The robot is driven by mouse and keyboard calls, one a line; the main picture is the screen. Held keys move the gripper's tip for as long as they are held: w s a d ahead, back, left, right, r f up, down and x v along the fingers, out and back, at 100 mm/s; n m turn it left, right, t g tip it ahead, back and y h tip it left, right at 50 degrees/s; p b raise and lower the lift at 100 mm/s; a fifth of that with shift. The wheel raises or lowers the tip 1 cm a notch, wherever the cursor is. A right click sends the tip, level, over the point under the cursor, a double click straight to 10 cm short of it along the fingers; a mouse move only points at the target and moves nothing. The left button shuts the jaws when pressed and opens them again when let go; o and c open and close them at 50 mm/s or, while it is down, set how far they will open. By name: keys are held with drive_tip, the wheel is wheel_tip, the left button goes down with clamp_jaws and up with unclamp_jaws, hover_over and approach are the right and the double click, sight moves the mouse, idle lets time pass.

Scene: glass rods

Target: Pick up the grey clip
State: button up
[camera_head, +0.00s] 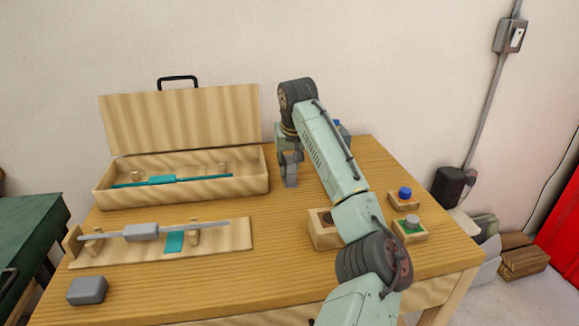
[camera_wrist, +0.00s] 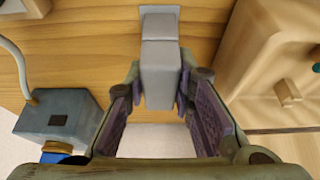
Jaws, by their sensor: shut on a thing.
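My gripper (camera_head: 290,160) points down over the table behind the middle, right of the open wooden case. It is shut on a grey clip (camera_head: 291,179), whose lower part shows below the fingers in the head view. In the wrist view the grey clip (camera_wrist: 160,75) stands between the two purple-padded fingers (camera_wrist: 158,92). I cannot tell whether it touches the table. Another grey clip (camera_head: 141,232) sits on a rod across a wooden stand (camera_head: 235,233) at the front left. A teal piece (camera_head: 174,242) lies below that rod.
The wooden case (camera_head: 185,192) holds a teal-clipped rod (camera_head: 162,180). A grey block (camera_head: 87,290) lies at the table's front left corner. A grey device (camera_wrist: 65,118) is left in the wrist view.

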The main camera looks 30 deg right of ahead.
sight(290, 159)
clamp_jaws()
wheel_tip(290, 159, up, 10)
drive_tip(key=shift+b, duration=0.7)
idle(0.8)
